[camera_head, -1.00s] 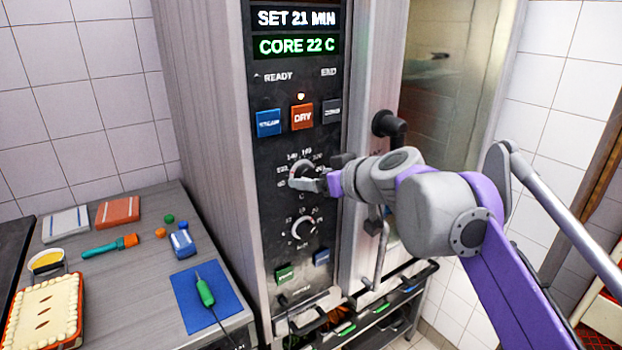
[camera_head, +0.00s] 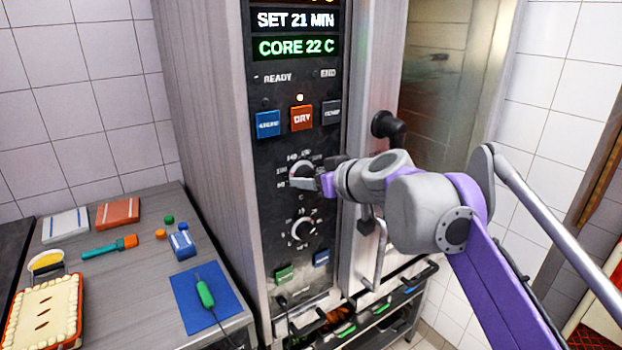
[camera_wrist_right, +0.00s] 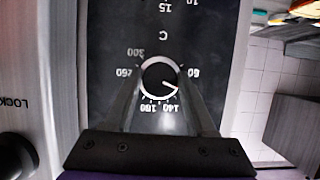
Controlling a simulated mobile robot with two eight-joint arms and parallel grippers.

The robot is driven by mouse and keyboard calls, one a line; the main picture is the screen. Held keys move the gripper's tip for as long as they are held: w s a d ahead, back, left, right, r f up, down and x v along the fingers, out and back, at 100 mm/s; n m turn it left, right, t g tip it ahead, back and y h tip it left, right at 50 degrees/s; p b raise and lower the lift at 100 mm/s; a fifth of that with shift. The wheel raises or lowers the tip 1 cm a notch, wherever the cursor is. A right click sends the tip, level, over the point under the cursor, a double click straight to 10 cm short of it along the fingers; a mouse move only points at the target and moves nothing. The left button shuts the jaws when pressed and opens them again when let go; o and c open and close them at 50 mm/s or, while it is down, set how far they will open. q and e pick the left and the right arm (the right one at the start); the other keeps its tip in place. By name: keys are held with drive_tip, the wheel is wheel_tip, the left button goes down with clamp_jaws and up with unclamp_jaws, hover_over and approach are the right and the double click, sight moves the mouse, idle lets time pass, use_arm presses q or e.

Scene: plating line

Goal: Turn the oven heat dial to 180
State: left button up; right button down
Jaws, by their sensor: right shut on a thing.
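The oven heat dial (camera_head: 302,176) is the upper of two round knobs on the black control panel; it also shows upside down in the right wrist view (camera_wrist_right: 159,78). Its numbers include 60, 140, 180, 260 and 300. In the wrist view its white mark points to the lower right, between 60 and 140. My right gripper (camera_head: 322,182) reaches in from the right and is shut on the dial, with a finger on each side in the wrist view (camera_wrist_right: 162,100). The fingers hide some of the numbers. My left gripper is not in view.
The lower dial (camera_head: 303,230) sits just below. Blue, red and dark buttons are above, under displays reading SET 21 MIN and CORE 22 C. The oven door handle (camera_head: 372,255) and a black knob (camera_head: 388,128) are close to my right arm. A counter (camera_head: 130,275) at left holds several items.

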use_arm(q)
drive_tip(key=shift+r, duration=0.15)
use_arm(e)
drive_tip(key=m+p, duration=0.1)
drive_tip(key=m+y+p, duration=0.1)
drive_tip(key=p, duration=0.1)
drive_tip(key=shift+w+d+r+g, duration=0.1)
drive_tip(key=shift+r+g, duration=0.15)
drive_tip(key=shift+g, duration=0.15)
use_arm(q)
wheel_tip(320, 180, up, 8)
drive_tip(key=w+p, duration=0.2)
drive_tip(key=p, duration=0.2)
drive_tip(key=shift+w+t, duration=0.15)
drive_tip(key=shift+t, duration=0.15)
use_arm(e)
drive_tip(key=shift+d+f+m+g+y, duration=0.15)
drive_tip(key=shift+m+y, duration=0.85)
drive_tip(key=shift+m, duration=0.7)
drive_tip(key=shift+a+f+m+g+y, duration=0.1)
drive_tip(key=shift+m+y, duration=0.9)
drive_tip(key=shift+m, duration=0.7)
drive_tip(key=shift+d+f+m+g+y, duration=0.15)
drive_tip(key=shift+m+y, duration=0.85)
drive_tip(key=shift+m, duration=0.7)
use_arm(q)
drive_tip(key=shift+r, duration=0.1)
use_arm(e)
drive_tip(key=shift+w+a+r, duration=0.1)
drive_tip(key=shift+a, duration=0.05)
